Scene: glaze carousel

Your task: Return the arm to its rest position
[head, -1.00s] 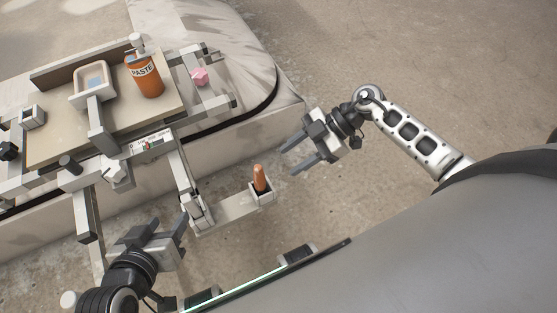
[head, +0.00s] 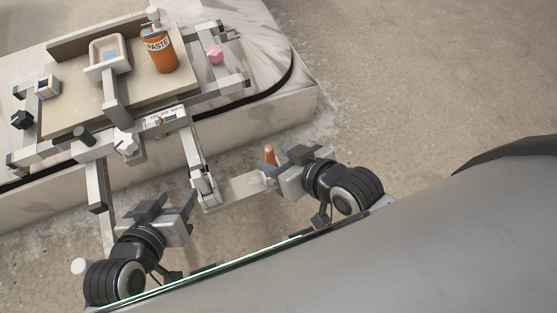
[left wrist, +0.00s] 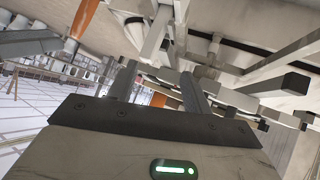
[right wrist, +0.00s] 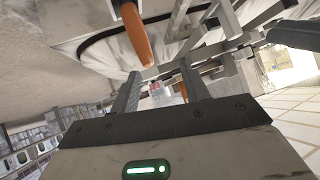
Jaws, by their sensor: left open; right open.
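My left gripper (head: 170,212) is at the lower left of the head view, open and empty, below the front of the carousel frame. Its two fingers (left wrist: 158,88) stand apart in the left wrist view. My right gripper (head: 288,165) is open, close beside the small holder with the orange-brown stick (head: 269,154); it partly hides that holder. In the right wrist view its fingers (right wrist: 160,92) are apart with nothing gripped, and the orange stick (right wrist: 134,32) shows above them.
The carousel frame carries a board (head: 75,106) with an orange paste bottle (head: 160,52), a white tray (head: 122,68) and a scale (head: 165,118). A pink knob (head: 215,54) sits at the far right. A pale arm (head: 234,190) reaches toward the stick holder. Floor at right is clear.

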